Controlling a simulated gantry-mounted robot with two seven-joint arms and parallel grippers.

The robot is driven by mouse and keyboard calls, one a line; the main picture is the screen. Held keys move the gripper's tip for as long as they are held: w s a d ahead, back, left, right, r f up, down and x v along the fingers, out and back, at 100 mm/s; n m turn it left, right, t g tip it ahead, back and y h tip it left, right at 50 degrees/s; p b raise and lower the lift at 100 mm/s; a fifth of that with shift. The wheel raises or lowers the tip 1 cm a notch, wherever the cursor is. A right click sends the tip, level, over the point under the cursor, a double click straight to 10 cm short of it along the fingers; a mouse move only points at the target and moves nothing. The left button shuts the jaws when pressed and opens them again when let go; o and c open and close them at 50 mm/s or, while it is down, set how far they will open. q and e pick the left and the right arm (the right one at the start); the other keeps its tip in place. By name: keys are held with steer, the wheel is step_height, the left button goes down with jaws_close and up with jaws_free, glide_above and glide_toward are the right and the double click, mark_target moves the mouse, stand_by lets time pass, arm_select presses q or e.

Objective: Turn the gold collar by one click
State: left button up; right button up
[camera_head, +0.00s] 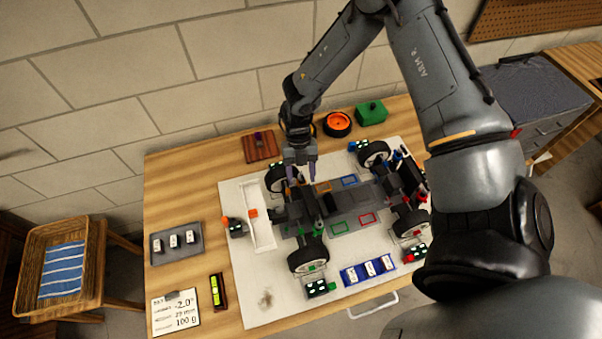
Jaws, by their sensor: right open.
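The dark RC car chassis (345,212) with black wheels lies on a white mat (240,290) on the wooden table. My right gripper (301,178) points down over the car's left part, near the rear-left wheel in the picture (277,179). Its two fingers are apart, and I see nothing between them. A small orange-gold patch (291,190) shows just below the fingers; it is too small to tell whether it is the gold collar. I cannot tell whether the fingers touch the car. My left gripper is not in view.
An orange-black ring (337,124) and a green box (371,112) stand at the back. A grey tray (178,257), a yellow-green level (217,291) and a printed card (176,313) lie left. A blue tray (368,282) lies in front.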

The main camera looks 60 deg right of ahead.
steer(key=shift+f, duration=0.15)
steer(key=c, duration=1.1)
steer(key=shift+o, duration=0.2)
steer(key=shift+a+f+m+b, duration=0.15)
steer(key=shift+m+b, duration=0.15)
steer(key=shift+b, duration=0.15)
steer(key=shift+m+t+b, duration=0.5)
steer(key=shift+m+b, duration=0.4)
steer(key=shift+s+m+y, duration=0.1)
steer(key=shift+m+y, duration=0.2)
steer(key=shift+m, duration=0.1)
steer(key=shift+s+m+t+b, duration=0.1)
steer(key=shift+m+t+b, duration=0.35)
steer(key=shift+m, duration=0.35)
steer(key=o, duration=1.1)
steer(key=shift+c, duration=0.2)
